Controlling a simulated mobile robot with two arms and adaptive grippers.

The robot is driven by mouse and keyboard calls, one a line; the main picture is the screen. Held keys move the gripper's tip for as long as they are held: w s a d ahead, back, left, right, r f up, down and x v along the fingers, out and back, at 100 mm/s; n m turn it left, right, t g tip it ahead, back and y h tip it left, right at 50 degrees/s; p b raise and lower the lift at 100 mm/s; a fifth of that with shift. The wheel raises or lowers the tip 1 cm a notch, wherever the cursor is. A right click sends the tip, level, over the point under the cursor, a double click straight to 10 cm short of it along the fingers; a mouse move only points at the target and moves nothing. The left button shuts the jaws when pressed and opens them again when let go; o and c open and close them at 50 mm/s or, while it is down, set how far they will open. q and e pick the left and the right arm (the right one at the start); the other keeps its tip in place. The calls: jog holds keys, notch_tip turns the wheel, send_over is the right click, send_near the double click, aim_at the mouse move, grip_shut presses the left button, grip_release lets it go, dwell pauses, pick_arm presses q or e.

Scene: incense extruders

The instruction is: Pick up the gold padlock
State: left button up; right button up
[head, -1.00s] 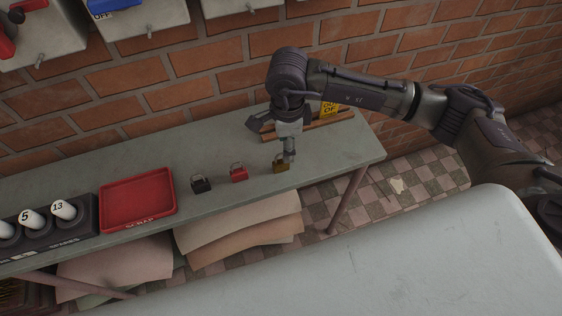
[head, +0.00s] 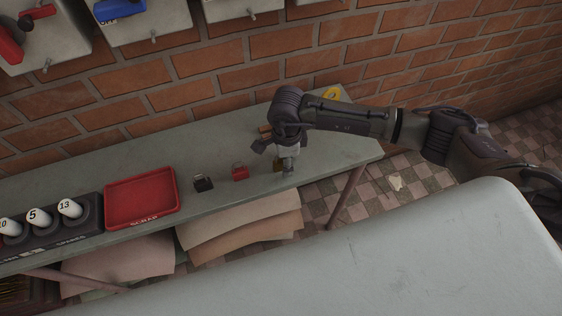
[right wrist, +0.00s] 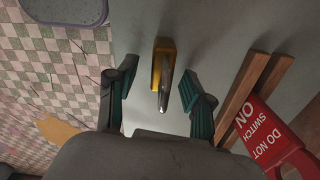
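The gold padlock (head: 277,164) stands on the grey shelf (head: 225,145) near its front edge, right of the red padlock (head: 240,173). My right gripper (head: 287,171) is low over the shelf beside it and partly hides it. In the right wrist view the gold padlock (right wrist: 161,72), with its silver shackle toward the camera, lies between the two spread fingers of my right gripper (right wrist: 157,90). My left gripper is not in view.
A black padlock (head: 203,183) stands left of the red one, then a red scrap tray (head: 141,199) and a rack with numbered white cylinders (head: 70,208). In the right wrist view, wooden bars (right wrist: 242,95) and a red tag (right wrist: 268,130) lie close on the right.

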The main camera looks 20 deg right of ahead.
grip_shut()
jog(key=shift+r, duration=0.1)
jog(key=shift+r, duration=0.55)
notch_tip(320, 180, up, 3)
jog(key=shift+d+b, duration=0.15)
jog(key=shift+b, duration=0.65)
jog(key=s+d+r+b, duration=0.2)
jog(key=s+d+r, duration=0.4)
jog(key=s, duration=0.3)
jog(key=shift+s+d+r, duration=0.25)
jog(key=shift+d+r, duration=0.05)
jog(key=shift+r, duration=0.1)
